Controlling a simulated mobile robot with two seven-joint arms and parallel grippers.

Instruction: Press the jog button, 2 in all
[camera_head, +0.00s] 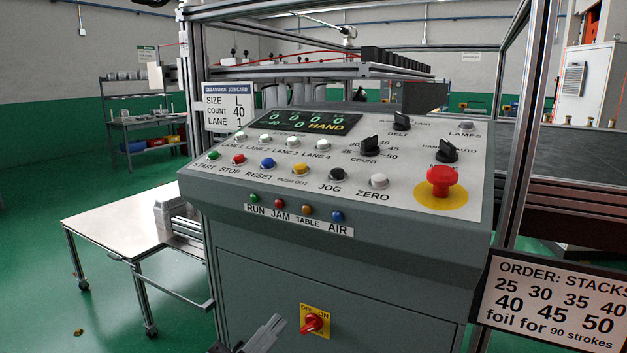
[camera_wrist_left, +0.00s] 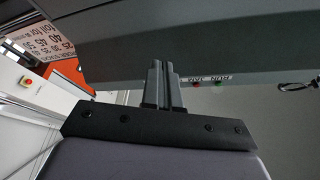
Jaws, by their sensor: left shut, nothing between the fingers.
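The JOG button (camera_head: 337,174) is a dark round button in the lower row of the sloped control panel (camera_head: 215,178), between PUSH OUT and the grey ZERO button (camera_head: 379,181). The display (camera_head: 306,122) shows zeros and the word HAND. My left gripper (camera_head: 272,326) is low at the bottom of the head view, in front of the cabinet and well below the panel. In the left wrist view its fingers (camera_wrist_left: 161,84) are together and empty, under the dark console. The JOG button does not show in that view. My right gripper is not in view.
A red emergency stop (camera_head: 440,182) on a yellow disc sits at the panel's right. A red OFF/ON switch (camera_head: 314,322) is on the cabinet front near my left gripper. A steel table (camera_head: 120,215) stands left. An order sign (camera_head: 555,305) hangs right.

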